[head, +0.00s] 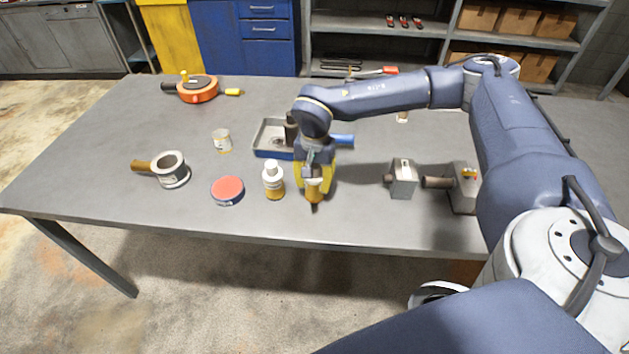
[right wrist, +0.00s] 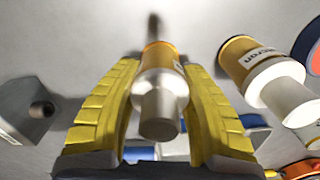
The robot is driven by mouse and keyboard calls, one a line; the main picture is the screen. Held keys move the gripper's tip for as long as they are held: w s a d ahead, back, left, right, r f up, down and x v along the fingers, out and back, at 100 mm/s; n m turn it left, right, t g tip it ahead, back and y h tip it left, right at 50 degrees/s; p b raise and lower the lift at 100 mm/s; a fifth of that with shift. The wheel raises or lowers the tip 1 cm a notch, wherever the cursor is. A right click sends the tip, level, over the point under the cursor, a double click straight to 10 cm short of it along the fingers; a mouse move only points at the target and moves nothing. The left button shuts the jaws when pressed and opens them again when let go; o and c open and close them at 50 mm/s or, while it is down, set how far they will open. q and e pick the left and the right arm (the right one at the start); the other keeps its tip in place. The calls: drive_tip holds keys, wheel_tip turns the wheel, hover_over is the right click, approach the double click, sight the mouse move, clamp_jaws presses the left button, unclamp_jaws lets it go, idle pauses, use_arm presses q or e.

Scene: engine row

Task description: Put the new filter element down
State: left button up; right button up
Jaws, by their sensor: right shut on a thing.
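My right gripper (head: 315,181) points down over the front middle of the table. Its yellow fingers are shut on the new filter element (head: 314,190), a small orange cylinder with a pale metal end. In the right wrist view the element (right wrist: 159,95) sits between the two fingers (right wrist: 160,72), its pale end towards the camera. A dark shadow lies just beyond it; I cannot tell whether its lower end touches the table. My left gripper is not in view.
An orange bottle with a white top (head: 273,181) stands close left of the gripper. A red-topped round tin (head: 228,190) is further left. A tray (head: 262,139) lies behind. Grey metal parts (head: 403,180) stand to the right. The table's front edge is near.

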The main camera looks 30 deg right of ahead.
sight(314, 165)
drive_tip(key=o, duration=1.1)
drive_tip(key=shift+f, duration=0.1)
wheel_tip(314, 165, up, 12)
drive_tip(key=shift+r, duration=0.15)
